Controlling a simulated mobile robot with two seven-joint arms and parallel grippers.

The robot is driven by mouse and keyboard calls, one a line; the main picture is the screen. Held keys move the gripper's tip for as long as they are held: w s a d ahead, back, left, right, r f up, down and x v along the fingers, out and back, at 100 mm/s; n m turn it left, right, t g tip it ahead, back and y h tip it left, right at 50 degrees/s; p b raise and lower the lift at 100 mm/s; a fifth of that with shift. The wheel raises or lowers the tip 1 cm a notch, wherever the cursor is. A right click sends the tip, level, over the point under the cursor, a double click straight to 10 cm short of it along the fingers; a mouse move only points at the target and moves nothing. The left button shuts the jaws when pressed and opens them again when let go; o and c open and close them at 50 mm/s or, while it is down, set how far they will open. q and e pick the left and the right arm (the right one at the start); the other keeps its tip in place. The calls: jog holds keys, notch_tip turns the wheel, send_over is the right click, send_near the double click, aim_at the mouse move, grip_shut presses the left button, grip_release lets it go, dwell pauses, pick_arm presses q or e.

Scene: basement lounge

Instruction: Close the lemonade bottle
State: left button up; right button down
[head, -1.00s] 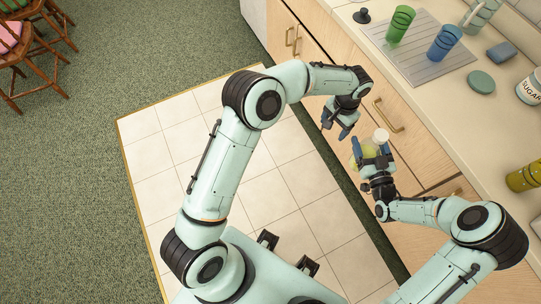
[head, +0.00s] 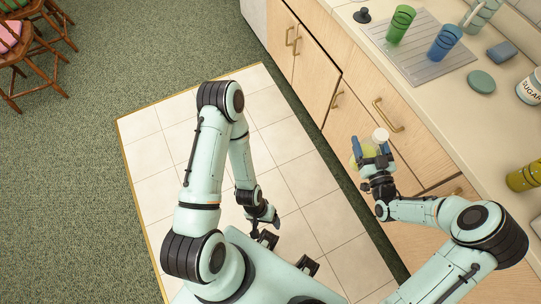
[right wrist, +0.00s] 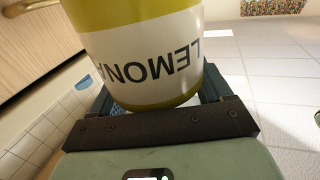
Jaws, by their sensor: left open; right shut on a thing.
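The lemonade bottle (head: 369,151), yellow-green, is held in my right gripper (head: 371,151) in front of the drawers. A round white top, which looks like its cap (head: 380,135), shows at its upper end; I cannot tell how tightly it sits. In the right wrist view the bottle (right wrist: 140,50) fills the space between the fingers, its white label reading LEMONA upside down. My left gripper (head: 268,215) is open and empty, low over the tiled floor near my base, well away from the bottle.
The counter (head: 420,100) at right holds a grey mat (head: 405,62) with green (head: 400,25) and blue (head: 445,42) cups, a sugar jar (head: 530,88) and a yellow cup (head: 524,176). Drawer fronts (head: 365,115) are close behind the bottle. The tiled floor (head: 290,160) between my arms is clear.

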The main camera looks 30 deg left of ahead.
jog(key=shift+r, duration=0.1)
pick_arm(q)
jog(key=c, duration=0.6)
jog(key=shift+w+a, duration=0.1)
jog(key=shift+a, duration=0.05)
pick_arm(e)
jog(key=s+d+r+m+t+h, duration=0.1)
jog(key=d+r+m+t+h, duration=0.1)
jog(key=d+m+h, duration=0.2)
jog(key=d+r+m+t+h, duration=0.1)
jog(key=d+m+t+h, duration=0.1)
jog(key=d+m+h, duration=0.2)
jog(key=d+h, duration=0.3)
jog(key=d, duration=0.2)
jog(key=shift+s+d+r+h, duration=0.2)
jog(key=shift+s+r+h, duration=0.1)
jog(key=shift+s+r, duration=0.1)
